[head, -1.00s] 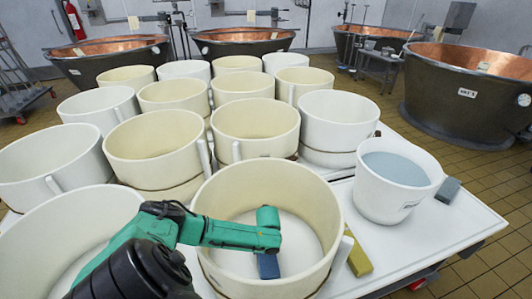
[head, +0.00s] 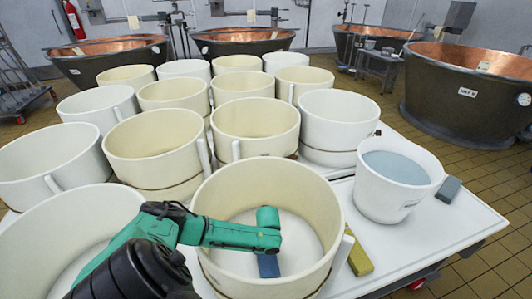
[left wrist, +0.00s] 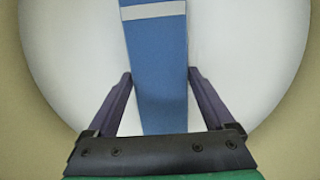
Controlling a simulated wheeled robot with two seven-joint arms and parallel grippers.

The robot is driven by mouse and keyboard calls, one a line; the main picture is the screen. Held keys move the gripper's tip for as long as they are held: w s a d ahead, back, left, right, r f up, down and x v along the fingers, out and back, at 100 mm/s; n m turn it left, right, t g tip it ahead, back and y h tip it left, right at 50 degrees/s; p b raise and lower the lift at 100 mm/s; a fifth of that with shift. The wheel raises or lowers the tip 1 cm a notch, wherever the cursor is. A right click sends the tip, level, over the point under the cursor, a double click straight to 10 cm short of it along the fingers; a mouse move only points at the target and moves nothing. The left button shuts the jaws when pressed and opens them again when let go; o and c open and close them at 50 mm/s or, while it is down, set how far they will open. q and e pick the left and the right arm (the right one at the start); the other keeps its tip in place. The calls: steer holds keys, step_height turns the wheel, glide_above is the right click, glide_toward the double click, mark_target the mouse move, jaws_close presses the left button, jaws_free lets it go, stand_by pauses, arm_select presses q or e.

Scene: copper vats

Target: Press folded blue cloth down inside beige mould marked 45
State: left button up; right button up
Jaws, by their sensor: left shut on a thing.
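The beige mould (head: 325,215) is a large round open tub at the front of the table. I cannot read a number on it. My left arm reaches over its left rim, and the gripper points down inside. The folded blue cloth (head: 268,265) is a narrow blue strip low inside the mould, below my green wrist. In the left wrist view the cloth (left wrist: 157,38) has a white band near its far end, against the pale mould bottom. My left gripper (left wrist: 160,74) is shut on the cloth, one finger at each long edge. Whether the cloth touches the bottom is unclear.
Several other beige and white moulds (head: 153,150) crowd the table behind and left. A white bucket (head: 366,195) of bluish liquid stands to the right. A yellow block (head: 360,257) lies beside the mould, and a grey-blue block (head: 448,190) beside the bucket. The table's front right is clear.

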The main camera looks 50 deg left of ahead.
arm_select(q)
steer(key=shift+f+b, duration=0.35)
steer(key=shift+f, duration=0.15)
steer(key=shift+s+f, duration=0.1)
stand_by(1.3)
steer(key=o, duration=1.5)
step_height(320, 180, up, 14)
steer(key=s+d+p, duration=0.1)
steer(key=p, duration=0.2)
steer(key=shift+d, duration=0.4)
